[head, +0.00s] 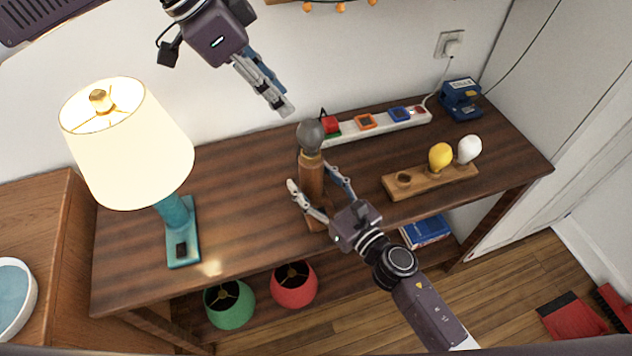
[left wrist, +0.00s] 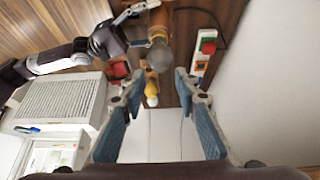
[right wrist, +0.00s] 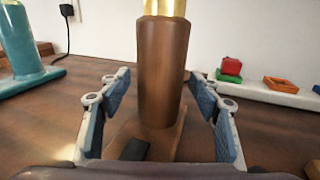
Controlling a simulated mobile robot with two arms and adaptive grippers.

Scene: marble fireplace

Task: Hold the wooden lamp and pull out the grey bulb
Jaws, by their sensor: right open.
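The wooden lamp (head: 312,178) stands upright on the dark wooden table, with the grey bulb (head: 310,134) in its top. My right gripper (head: 311,180) is open, its fingers on either side of the lamp's body. In the right wrist view the lamp body (right wrist: 160,70) stands between the fingers with gaps on both sides, and the bulb is out of the picture. My left gripper (head: 279,106) is above the table, up and left of the bulb. In the left wrist view its fingers are apart and empty, with the grey bulb (left wrist: 159,57) beyond them.
A lit lamp with a cream shade (head: 125,150) stands at the left. A power strip (head: 375,127) with coloured switches lies behind the wooden lamp. A wooden holder (head: 430,181) with yellow and white bulbs is at the right. Green (head: 229,303) and red (head: 293,285) shades sit below.

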